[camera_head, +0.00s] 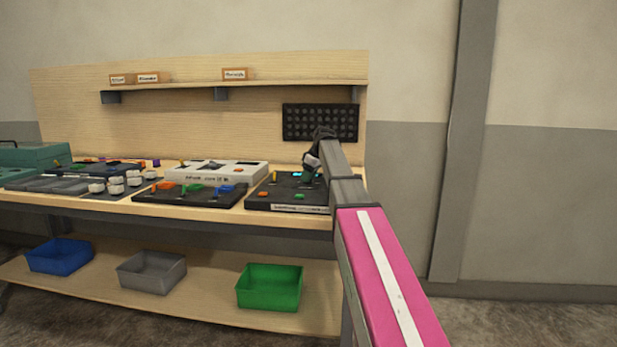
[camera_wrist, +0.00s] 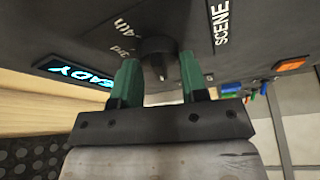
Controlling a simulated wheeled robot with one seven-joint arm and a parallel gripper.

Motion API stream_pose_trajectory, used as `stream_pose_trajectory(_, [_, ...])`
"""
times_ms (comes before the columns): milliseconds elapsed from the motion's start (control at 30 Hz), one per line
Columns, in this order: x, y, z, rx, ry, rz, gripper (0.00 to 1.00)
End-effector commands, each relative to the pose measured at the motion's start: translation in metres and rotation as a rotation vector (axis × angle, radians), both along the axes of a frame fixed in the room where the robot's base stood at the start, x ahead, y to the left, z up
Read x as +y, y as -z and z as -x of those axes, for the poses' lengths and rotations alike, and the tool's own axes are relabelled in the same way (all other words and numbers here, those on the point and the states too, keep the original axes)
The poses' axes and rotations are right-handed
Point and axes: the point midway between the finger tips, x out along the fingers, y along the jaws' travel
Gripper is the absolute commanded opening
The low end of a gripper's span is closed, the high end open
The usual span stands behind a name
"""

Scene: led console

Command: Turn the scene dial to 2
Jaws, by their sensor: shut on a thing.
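The scene dial (camera_wrist: 158,47) is a dark round knob on the dark console panel, next to the printed word SCENE in the wrist view. My gripper (camera_wrist: 160,80) has its two green fingers on either side of the dial and is shut on it. Small markings around the dial are partly cut off, and its exact setting cannot be told. In the head view the console (camera_head: 259,197) is the black box at the bench's right end. My gripper (camera_head: 311,174) is over its back right part, and my arm hides the dial there.
A lit READY display (camera_wrist: 75,73) is beside the dial, and an orange button (camera_wrist: 290,65) is at the panel's other side. Another black panel (camera_head: 180,199) and a white console (camera_head: 218,172) stand to the left. A black perforated board (camera_head: 300,121) is behind.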

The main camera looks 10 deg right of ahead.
Motion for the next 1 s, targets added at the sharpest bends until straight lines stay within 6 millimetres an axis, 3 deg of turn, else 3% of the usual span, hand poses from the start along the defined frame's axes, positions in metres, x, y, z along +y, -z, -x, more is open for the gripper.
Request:
stream_pose_trajectory(267, [0.0007, -0.0002, 0.0014, -0.001, 0.116, 0.0, 0.16])
stream_pose_trajectory(1000, [0.0028, -0.0004, 0.0018, -0.001, 0.714, 0.0, 0.16])
